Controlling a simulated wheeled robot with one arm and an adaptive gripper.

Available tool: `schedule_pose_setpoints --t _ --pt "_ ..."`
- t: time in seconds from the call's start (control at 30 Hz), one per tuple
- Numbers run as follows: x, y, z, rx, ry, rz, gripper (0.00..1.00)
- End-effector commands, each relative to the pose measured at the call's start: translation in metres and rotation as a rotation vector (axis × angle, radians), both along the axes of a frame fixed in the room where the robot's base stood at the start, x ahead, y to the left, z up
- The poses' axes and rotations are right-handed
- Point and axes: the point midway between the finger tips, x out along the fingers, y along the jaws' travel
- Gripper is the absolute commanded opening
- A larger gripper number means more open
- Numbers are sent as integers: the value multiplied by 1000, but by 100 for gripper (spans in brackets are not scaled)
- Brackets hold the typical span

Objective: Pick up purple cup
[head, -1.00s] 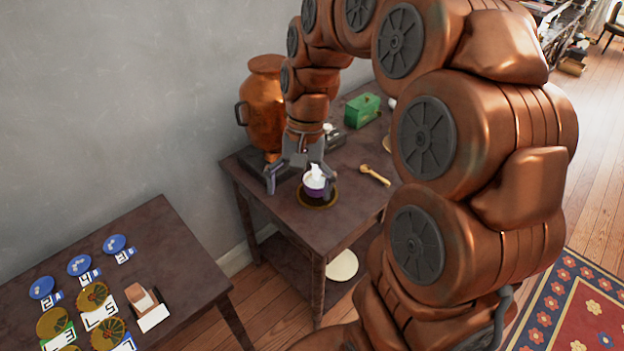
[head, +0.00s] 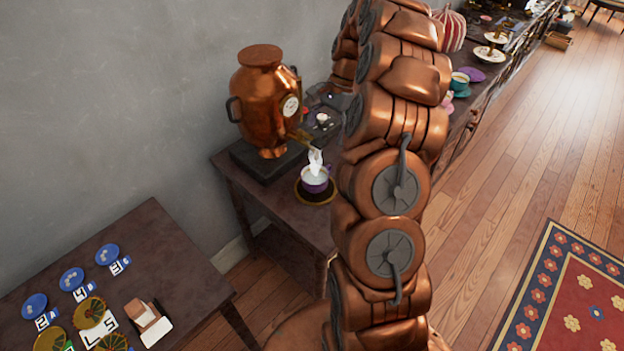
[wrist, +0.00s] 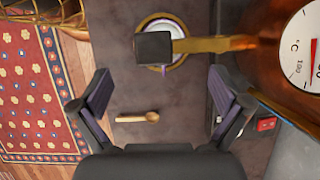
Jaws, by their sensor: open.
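The purple cup (head: 314,184) stands upright on a dark round mat with a gold rim (head: 329,197), in front of the copper samovar (head: 262,95). White steam rises from it. In the wrist view the cup (wrist: 163,23) is at top centre, partly hidden by the samovar's spigot and its dark square handle (wrist: 153,46). My gripper (wrist: 158,80) is open and empty, its two fingers spread wide, with the cup beyond them and apart from them.
The samovar's dial (wrist: 305,50) is close at the right in the wrist view. A wooden spoon (wrist: 137,117) lies on the table between the fingers as seen there. Another table (head: 150,245) with blue discs and cards is at lower left in the head view.

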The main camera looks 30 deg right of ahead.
Motion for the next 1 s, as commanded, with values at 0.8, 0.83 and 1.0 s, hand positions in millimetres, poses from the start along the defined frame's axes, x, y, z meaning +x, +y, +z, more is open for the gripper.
schedule_pose_setpoints --t 0.8,0.83,1.0 --pt "-2 5 -76 2 6 -5 100" --pt "-2 6 -78 2 5 -6 100" --pt "-3 9 -87 3 6 -5 100"
